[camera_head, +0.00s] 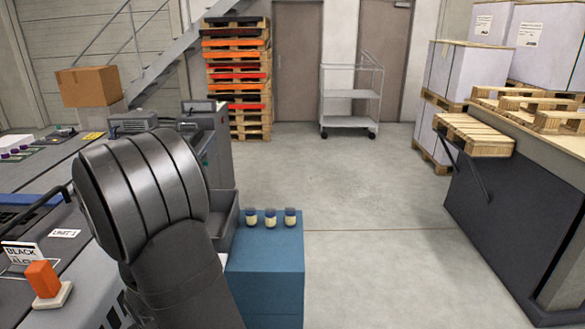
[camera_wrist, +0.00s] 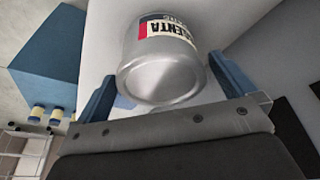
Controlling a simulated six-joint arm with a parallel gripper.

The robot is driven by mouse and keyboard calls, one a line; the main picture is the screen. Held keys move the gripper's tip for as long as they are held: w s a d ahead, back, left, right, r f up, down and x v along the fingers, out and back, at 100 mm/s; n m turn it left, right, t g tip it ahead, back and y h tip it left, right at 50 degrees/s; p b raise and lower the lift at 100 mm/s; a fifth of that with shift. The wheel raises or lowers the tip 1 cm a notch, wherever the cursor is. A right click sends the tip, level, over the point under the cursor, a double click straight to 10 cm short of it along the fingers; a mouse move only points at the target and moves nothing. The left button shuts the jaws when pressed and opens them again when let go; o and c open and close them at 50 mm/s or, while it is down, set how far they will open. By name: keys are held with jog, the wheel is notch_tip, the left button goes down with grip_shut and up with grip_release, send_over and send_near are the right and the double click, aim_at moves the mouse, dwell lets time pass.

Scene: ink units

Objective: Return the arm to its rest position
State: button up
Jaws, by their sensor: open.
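My arm fills the left foreground of the head view, and its gripper is hidden there. In the wrist view my gripper (camera_wrist: 162,68) is open, with a blue finger on each side. A silver can (camera_wrist: 165,78) with a partly readable label ending in "ENTA" shows between and beyond the fingers, its round metal end facing the camera. A gap shows on the left; whether the right finger touches the can I cannot tell. What the can rests on is not clear.
A blue cabinet (camera_head: 265,270) stands right of my arm with small cream, dark-capped jars (camera_head: 270,219) on top. An orange block (camera_head: 42,279) on a pale base and a "UNIT 1" label (camera_head: 65,234) are at left. The central floor is clear. A dark bench (camera_head: 500,210) bounds the right.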

jog(key=shift+x, duration=1.55)
jog(key=shift+r, duration=0.15)
jog(key=shift+r, duration=0.1)
jog(key=v, duration=1.2)
jog(key=shift+s+d, duration=0.1)
jog(key=x, duration=1.2)
jog(key=shift+f, duration=0.35)
notch_tip(320, 180, up, 4)
jog(key=shift+f, duration=0.15)
jog(key=shift+r, duration=0.3)
jog(key=shift+d+r, duration=0.2)
jog(key=shift+r, duration=0.1)
